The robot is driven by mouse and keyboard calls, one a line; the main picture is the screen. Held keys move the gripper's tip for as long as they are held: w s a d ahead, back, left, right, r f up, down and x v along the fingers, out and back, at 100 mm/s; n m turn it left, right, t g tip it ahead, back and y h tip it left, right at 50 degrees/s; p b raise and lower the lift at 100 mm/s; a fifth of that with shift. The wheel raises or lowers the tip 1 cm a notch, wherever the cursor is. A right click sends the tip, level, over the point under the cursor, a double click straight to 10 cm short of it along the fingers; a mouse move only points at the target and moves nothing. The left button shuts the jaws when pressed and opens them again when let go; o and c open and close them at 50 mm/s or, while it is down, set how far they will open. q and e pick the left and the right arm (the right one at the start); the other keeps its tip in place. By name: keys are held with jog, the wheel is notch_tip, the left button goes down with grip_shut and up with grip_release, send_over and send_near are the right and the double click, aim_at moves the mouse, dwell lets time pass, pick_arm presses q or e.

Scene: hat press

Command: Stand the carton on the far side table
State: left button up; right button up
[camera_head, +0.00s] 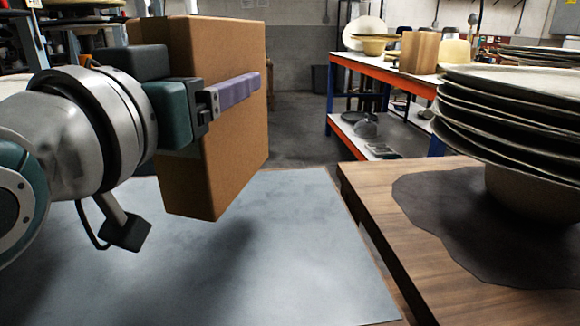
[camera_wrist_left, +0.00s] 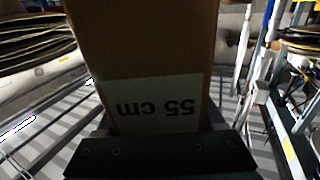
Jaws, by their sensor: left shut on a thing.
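The tall brown carton (camera_head: 220,150) is upright, slightly tilted in the head view, and appears raised above the grey-blue surface (camera_head: 290,270), with a dark shadow below it. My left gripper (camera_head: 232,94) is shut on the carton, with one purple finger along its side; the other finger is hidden. In the left wrist view, the carton (camera_wrist_left: 140,40) fills the middle, and its pale label (camera_wrist_left: 160,105) reads "55 cm" upside down. A wooden table (camera_head: 375,205) stands at the right, across a narrow gap. My right gripper is not in view.
A tall stack of dark, wide-rimmed pieces (camera_head: 500,110) stands on a dark patch (camera_head: 430,215) on the wooden table. Behind is an orange and blue bench (camera_head: 385,70) with bowls and a wooden block (camera_head: 418,52). Open floor (camera_head: 295,130) lies between.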

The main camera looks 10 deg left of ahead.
aim_at(183, 191)
pick_arm(q)
notch_tip(183, 191, down, 8)
jog(key=b, duration=0.2)
jog(key=shift+b, duration=0.35)
jog(key=shift+f, duration=0.2)
jog(key=o, duration=1.6)
jog(key=shift+r, duration=0.2)
jog(key=s, duration=0.4)
jog(key=s+a+p, duration=0.1)
jog(key=s, duration=0.7)
jog(key=shift+a+p, duration=0.15)
jog(key=shift+p, duration=0.15)
